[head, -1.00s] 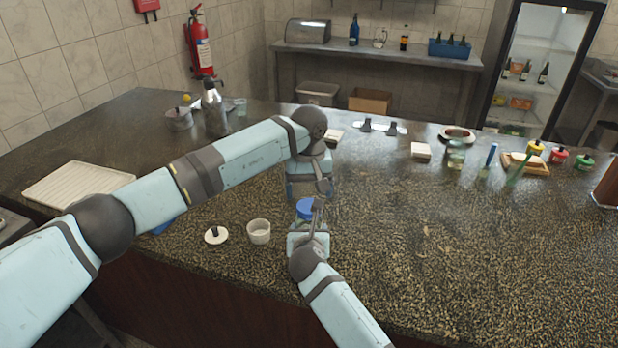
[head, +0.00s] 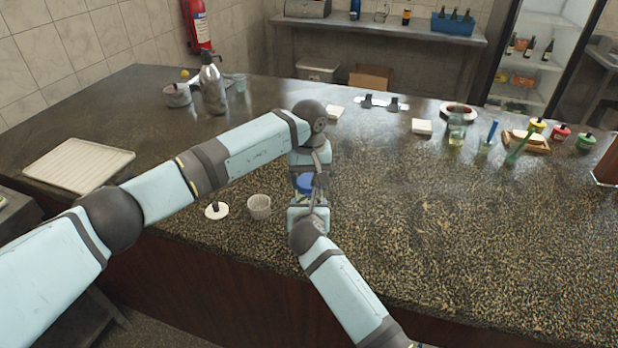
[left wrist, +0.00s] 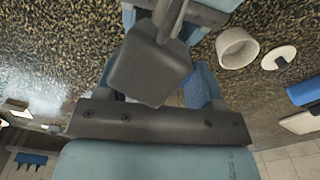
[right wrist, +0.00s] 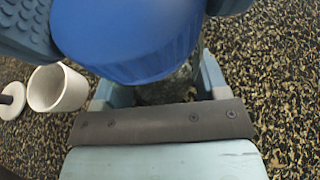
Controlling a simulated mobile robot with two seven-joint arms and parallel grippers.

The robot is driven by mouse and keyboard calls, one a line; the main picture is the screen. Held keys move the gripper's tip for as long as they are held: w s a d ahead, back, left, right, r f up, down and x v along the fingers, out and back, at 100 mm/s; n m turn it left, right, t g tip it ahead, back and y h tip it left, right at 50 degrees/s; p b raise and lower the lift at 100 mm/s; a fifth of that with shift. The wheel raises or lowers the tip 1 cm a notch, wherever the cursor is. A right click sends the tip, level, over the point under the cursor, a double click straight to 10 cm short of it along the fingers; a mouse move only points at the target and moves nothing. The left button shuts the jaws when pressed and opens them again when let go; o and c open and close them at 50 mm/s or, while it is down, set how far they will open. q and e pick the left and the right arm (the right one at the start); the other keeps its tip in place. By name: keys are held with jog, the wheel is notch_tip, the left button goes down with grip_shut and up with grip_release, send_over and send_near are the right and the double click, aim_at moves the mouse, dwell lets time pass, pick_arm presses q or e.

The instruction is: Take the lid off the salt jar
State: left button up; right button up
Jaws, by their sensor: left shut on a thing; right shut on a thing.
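The salt jar is a glass jar with a wide blue lid (head: 305,183). The lid fills the top of the right wrist view (right wrist: 130,40), and a little of the glass body (right wrist: 172,88) shows just below it. My left gripper (head: 304,176) comes from behind and is shut on the lid, its ridged blue pads on either side. My right gripper (head: 308,203) is shut on the jar body from the front, below the lid. I cannot tell whether the lid is seated or slightly raised. In the left wrist view, a grey block hides the jar.
An open white pot (head: 259,207) and a white lid with a dark knob (head: 216,210) lie just left of the jar. A white tray (head: 78,165) is at far left. Cups and small jars stand at back right. The counter right of the jar is clear.

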pick_arm(q)
jog(key=n, duration=0.4)
jog(key=shift+n, duration=0.3)
jog(key=n, duration=0.5)
jog(key=o, duration=1)
jog(key=shift+r, duration=0.15)
